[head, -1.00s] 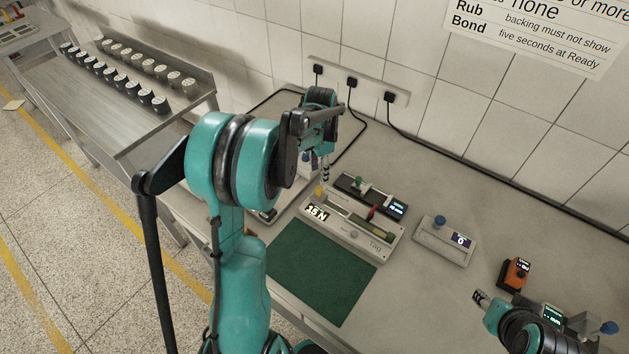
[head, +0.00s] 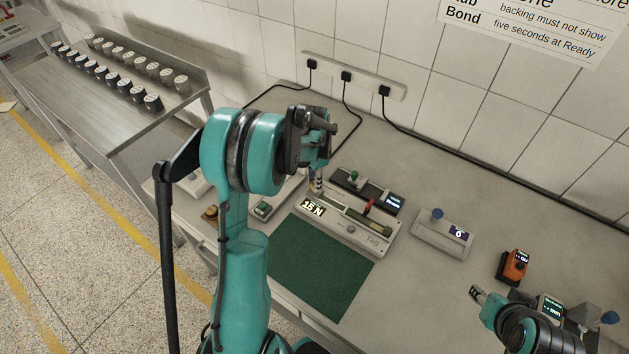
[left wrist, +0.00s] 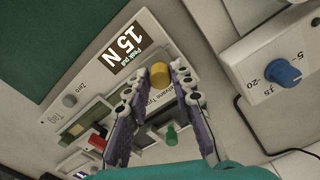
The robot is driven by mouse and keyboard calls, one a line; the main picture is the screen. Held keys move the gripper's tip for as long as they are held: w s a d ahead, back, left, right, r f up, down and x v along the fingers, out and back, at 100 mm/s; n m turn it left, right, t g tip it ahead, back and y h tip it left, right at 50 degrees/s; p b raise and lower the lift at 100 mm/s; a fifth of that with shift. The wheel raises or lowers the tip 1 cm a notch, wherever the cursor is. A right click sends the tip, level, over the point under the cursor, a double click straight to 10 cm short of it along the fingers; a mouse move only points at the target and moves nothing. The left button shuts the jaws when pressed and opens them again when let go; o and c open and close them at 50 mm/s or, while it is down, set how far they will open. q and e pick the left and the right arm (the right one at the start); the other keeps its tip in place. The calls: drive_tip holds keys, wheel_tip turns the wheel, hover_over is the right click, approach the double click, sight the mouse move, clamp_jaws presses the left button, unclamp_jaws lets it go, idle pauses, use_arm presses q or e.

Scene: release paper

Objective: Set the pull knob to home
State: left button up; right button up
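The peel tester (head: 375,242) is a pale box on the bench, with a display reading 15 N (head: 312,207); the left wrist view shows "Peel pull 15 N" on it (left wrist: 124,48). Its yellow knob (left wrist: 159,74) stands at the display end. My left gripper (head: 317,185) is at that end and mostly hides the knob in the head view. In the left wrist view its fingers (left wrist: 159,72) are spread, one tip on each side of the knob; contact is unclear. My right gripper (head: 475,293) is low at right, away from the tester; its opening is too small to judge.
A dark unit with a green knob (head: 355,178) stands behind the tester, and a red piece (head: 368,206) sits on the tester. A blue-knobbed box (head: 440,238) and an orange device (head: 514,266) stand to the right. A green mat (head: 318,268) lies in front.

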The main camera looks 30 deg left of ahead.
use_arm(q)
clamp_jaws()
drive_tip(key=d, duration=0.8)
drive_tip(key=shift+s+d+b, duration=0.2)
drive_tip(key=shift+s+b, duration=0.15)
drive_tip(key=shift+d, duration=0.35)
drive_tip(key=shift+o, duration=2.1)
unclamp_jaws()
drive_tip(key=o, duration=0.3)
drive_tip(key=shift+d, duration=0.1)
